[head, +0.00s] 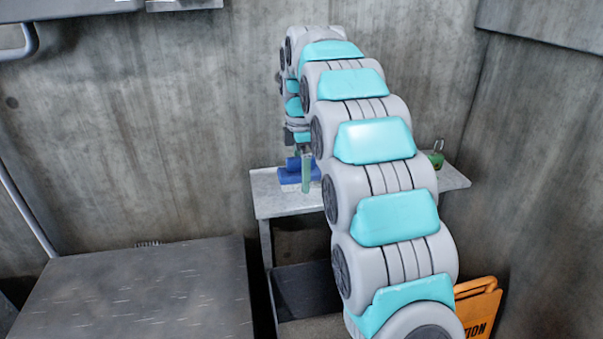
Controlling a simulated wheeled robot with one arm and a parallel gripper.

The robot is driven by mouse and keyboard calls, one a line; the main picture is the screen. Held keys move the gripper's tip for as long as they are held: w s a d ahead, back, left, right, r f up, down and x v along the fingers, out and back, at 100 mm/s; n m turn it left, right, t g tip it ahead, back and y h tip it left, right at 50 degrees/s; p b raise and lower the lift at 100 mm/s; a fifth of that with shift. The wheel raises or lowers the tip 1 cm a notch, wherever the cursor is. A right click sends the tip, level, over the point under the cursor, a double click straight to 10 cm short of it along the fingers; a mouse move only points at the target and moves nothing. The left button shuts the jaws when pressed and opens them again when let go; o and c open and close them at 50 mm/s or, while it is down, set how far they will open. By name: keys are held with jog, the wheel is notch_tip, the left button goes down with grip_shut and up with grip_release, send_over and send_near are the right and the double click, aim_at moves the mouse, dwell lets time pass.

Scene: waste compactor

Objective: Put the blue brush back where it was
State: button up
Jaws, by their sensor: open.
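The blue brush (292,177) is on the grey metal table (277,205) near its left end, partly covered by my arm. My arm arches over to it, and my gripper (299,152) points down just above the brush. The gripper is small and partly hidden behind my arm links; its jaws are open. A thin green upright piece (306,174) shows in front of the brush; I cannot tell whether it is part of the gripper or a separate thing. Whether the jaws touch the brush cannot be seen.
A green item with a metal loop (437,155) stands at the table's right end. An orange caution sign (478,306) is at the lower right. A wide dark platform (140,295) lies to the left. Concrete walls enclose the back and right.

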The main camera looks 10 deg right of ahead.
jog(key=shift+r+p, duration=0.75)
jog(key=shift+r, duration=3)
